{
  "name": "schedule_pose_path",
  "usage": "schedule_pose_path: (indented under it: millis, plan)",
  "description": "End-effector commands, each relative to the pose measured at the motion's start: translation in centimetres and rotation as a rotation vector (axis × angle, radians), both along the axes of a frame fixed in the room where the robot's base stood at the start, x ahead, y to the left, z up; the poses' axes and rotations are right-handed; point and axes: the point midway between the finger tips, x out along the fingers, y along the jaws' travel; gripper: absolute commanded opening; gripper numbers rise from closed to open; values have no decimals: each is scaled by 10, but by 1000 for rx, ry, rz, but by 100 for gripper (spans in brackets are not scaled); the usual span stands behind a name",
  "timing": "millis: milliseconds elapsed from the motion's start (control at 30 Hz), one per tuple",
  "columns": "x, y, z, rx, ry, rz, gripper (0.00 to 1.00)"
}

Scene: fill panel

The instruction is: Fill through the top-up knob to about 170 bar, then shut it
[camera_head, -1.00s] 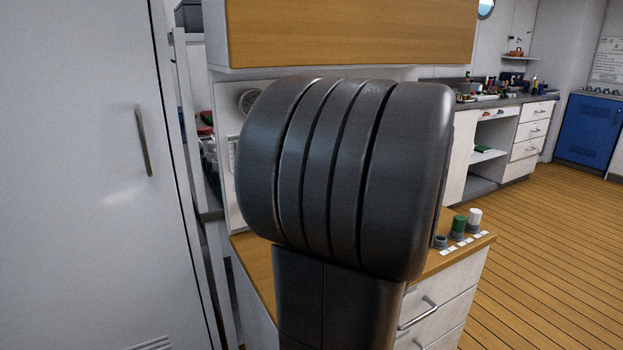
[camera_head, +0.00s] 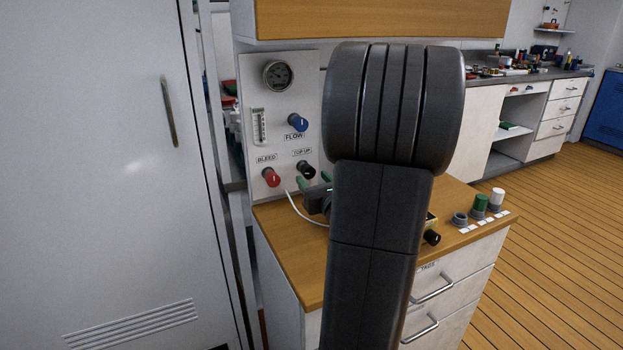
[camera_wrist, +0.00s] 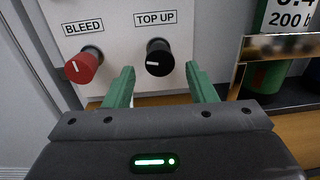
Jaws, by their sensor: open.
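The black top-up knob (camera_wrist: 159,57) sits on the white panel under its TOP UP label. In the head view it is the small black knob (camera_head: 306,169) at the panel's lower right. My gripper (camera_wrist: 162,80) is open, with its green fingers on either side of and a little below the knob. I cannot tell whether they touch it. In the head view my gripper (camera_head: 314,186) is partly hidden by my arm. The round gauge (camera_head: 278,75) is at the panel's top; its reading is too small to tell.
A red BLEED knob (camera_wrist: 84,65) sits close to the left finger. A blue FLOW knob (camera_head: 297,122) is higher on the panel (camera_head: 287,102). A pale hose (camera_head: 301,211) curves over the wooden counter (camera_head: 287,239). A cylinder label reading 200 b (camera_wrist: 288,17) shows at right.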

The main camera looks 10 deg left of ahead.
Motion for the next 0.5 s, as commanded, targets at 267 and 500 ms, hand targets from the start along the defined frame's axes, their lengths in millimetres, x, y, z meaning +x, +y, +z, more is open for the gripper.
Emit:
schedule_pose_path:
  millis: [267,500]
  plan:
    - [19,11,0,-1,-1,0,51]
    - [19,11,0,-1,-1,0,51]
